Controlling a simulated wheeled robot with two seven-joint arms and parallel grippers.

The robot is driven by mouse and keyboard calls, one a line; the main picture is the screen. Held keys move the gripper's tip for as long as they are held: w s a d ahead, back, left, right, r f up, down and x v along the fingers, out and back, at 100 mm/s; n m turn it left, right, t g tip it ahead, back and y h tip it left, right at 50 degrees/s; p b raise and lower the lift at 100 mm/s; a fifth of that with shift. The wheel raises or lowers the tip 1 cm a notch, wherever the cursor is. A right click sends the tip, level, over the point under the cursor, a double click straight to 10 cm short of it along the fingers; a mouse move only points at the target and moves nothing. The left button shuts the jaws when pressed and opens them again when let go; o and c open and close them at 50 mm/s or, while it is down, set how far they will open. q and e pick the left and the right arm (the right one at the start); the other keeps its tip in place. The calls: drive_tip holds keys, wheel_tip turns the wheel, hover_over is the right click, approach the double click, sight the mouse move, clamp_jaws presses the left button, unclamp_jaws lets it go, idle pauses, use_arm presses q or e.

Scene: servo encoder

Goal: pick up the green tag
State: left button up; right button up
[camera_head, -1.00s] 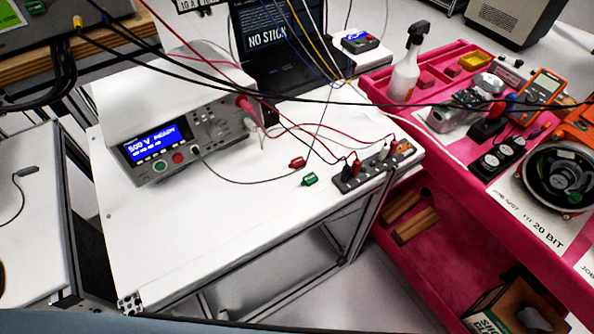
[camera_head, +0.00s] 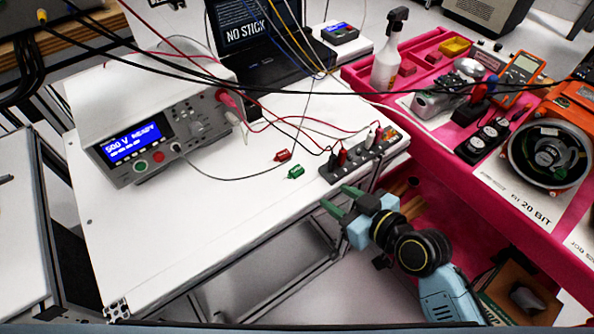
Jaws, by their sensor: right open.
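The green tag (camera_head: 295,172) lies on the white table (camera_head: 190,225), left of the black terminal strip. A red tag (camera_head: 283,155) lies just behind it. My right gripper (camera_head: 338,201) has come in from the lower right and is over the table's right front edge. Its green fingers are apart and empty, pointing left toward the tag. It is to the right of and nearer than the green tag, not touching it. My left gripper is not in view.
A terminal strip (camera_head: 362,157) with red, black and white plugs stands beside the tags. A test instrument (camera_head: 150,140) and a laptop (camera_head: 262,45) are at the back. Cables cross above the table. A pink cart (camera_head: 440,195) stands at the right. The table's front left is clear.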

approach(299, 172)
drive_tip(key=b+x, duration=0.1)
drive_tip(key=x, duration=0.2)
drive_tip(key=shift+s+f, duration=0.1)
drive_tip(key=shift+s, duration=0.05)
drive_tip(key=shift+b+x, duration=0.35)
drive_tip(key=shift+x, duration=2.3)
drive_tip(key=shift+d, duration=0.1)
drive_tip(key=shift+c, duration=0.3)
drive_tip(key=c, duration=0.7)
